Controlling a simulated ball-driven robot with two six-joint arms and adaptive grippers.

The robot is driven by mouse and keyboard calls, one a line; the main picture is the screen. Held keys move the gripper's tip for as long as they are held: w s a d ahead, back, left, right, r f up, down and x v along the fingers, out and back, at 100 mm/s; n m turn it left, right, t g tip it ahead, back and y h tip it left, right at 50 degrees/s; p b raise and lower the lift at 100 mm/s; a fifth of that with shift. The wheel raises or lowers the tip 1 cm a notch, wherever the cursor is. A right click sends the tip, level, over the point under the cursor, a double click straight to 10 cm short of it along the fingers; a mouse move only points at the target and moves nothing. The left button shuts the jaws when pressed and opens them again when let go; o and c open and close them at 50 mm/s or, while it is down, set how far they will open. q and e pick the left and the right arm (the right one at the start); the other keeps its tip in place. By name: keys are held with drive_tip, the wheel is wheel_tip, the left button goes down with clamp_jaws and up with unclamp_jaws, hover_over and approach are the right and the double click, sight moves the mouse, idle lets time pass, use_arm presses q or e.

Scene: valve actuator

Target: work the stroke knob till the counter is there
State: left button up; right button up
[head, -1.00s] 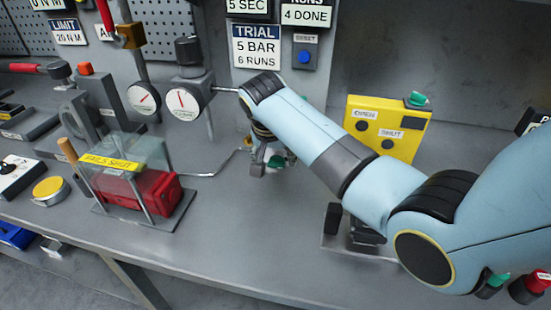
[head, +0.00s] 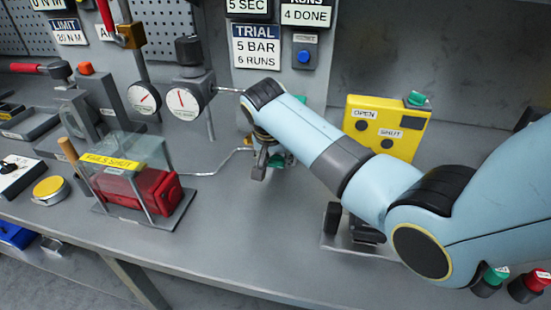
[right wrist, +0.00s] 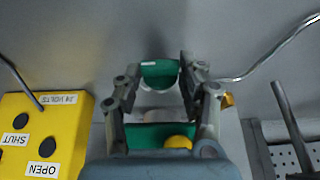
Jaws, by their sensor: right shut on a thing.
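My right gripper (head: 262,168) hangs below the wrist at the middle of the bench. In the right wrist view, my right gripper (right wrist: 160,82) has its fingers on both sides of a green-topped knob (right wrist: 160,70), shut on it. In the head view my gripper and arm mostly hide this knob; a little green (head: 280,160) shows beside the fingers. I take it for the stroke knob; its label is not visible. The counter plate (head: 307,15) on the panel reads "4 DONE". The trial sign (head: 256,46) reads "5 BAR 6 RUNS". My left gripper is not in view.
A yellow OPEN/SHUT box (head: 388,128) stands right of my gripper. Two gauges (head: 182,102) and a clear-covered red actuator (head: 150,188) marked "FAILS SHUT" stand left. A thin bent pipe (head: 225,165) runs towards the gripper. Bare bench lies in front.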

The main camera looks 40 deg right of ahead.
drive_tip(key=shift+w+a+g+h, duration=0.15)
drive_tip(key=shift+g+h, duration=0.15)
drive_tip(key=shift+g, duration=0.3)
drive_tip(key=shift+w+a+f+n+g+h, duration=0.15)
drive_tip(key=shift+n+g+h, duration=0.15)
drive_tip(key=shift+g+h, duration=0.2)
drive_tip(key=shift+w+f+n+g+h+b, duration=0.15)
drive_tip(key=shift+n+g+h+b, duration=0.15)
drive_tip(key=shift+g+h+b, duration=0.65)
drive_tip(key=shift+a+g+h+b, duration=0.15)
drive_tip(key=shift+g+h+b, duration=0.3)
drive_tip(key=shift+b, duration=1.2)
drive_tip(key=o, duration=1.2)
drive_tip(key=shift+w, duration=0.1)
drive_tip(key=shift+c, duration=0.2)
